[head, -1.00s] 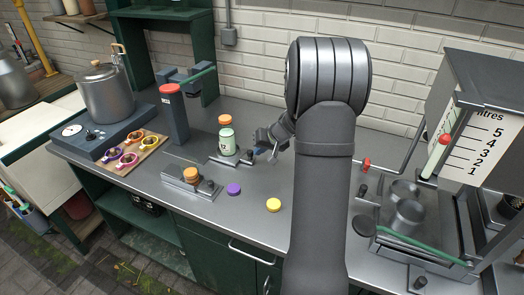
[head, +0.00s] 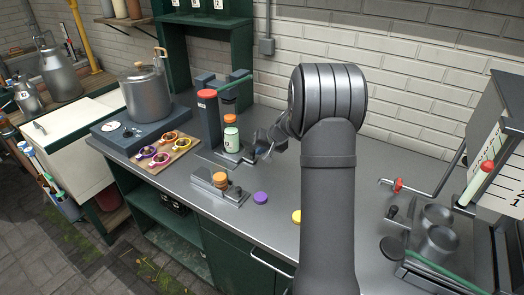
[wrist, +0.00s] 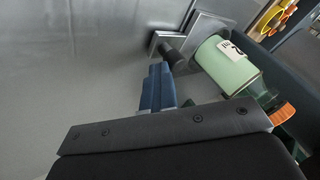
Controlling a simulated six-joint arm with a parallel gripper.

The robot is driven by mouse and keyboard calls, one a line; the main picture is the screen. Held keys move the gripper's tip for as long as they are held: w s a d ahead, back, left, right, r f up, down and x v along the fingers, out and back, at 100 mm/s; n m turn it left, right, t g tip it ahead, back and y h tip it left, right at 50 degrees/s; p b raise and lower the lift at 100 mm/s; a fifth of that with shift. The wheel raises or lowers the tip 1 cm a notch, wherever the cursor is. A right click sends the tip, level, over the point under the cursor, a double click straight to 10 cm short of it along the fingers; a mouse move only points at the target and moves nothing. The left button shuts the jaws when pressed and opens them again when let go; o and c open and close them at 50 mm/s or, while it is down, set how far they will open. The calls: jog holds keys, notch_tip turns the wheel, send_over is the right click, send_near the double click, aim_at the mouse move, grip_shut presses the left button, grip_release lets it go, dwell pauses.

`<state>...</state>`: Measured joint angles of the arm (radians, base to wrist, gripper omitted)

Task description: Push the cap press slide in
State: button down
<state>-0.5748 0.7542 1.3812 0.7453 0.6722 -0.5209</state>
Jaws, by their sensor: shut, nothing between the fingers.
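The cap press has a dark column with a red top (head: 207,95) and an overhanging head (head: 231,86). Its flat metal slide (head: 226,157) carries a pale green labelled bottle (head: 232,139) with an orange cap (head: 230,119) on top, below the press head. My gripper (head: 264,146) is shut and empty at the slide's knob end. Its blue fingertips (wrist: 157,82) appear at or touching the knob; exact contact is unclear.
An orange-capped holder block (head: 219,187), a purple cap (head: 260,198) and a yellow cap (head: 297,216) lie toward the front edge. A board of coloured cups (head: 160,150) and a pot (head: 147,90) stand left. A red-handled valve (head: 398,186) and metal cups are right.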

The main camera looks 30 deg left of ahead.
jog(key=d, duration=0.1)
jog(key=w+d, duration=0.2)
jog(key=shift+d+r, duration=0.1)
jog(key=shift+d, duration=0.15)
jog(key=v, duration=1)
jog(key=shift+s, duration=0.15)
jog(key=x, duration=0.9)
jog(key=shift+a+f, duration=0.1)
jog(key=shift+f, duration=0.15)
jog(key=shift+s+a+f, duration=0.15)
jog(key=shift+s+a, duration=0.05)
jog(key=shift+a, duration=0.4)
jog(key=shift+s+a+f, duration=0.1)
jog(key=shift+s+a, duration=0.1)
jog(key=shift+a, duration=0.45)
jog(key=shift+s+a, duration=0.4)
jog(key=shift+a, duration=0.45)
jog(key=shift+d, duration=0.1)
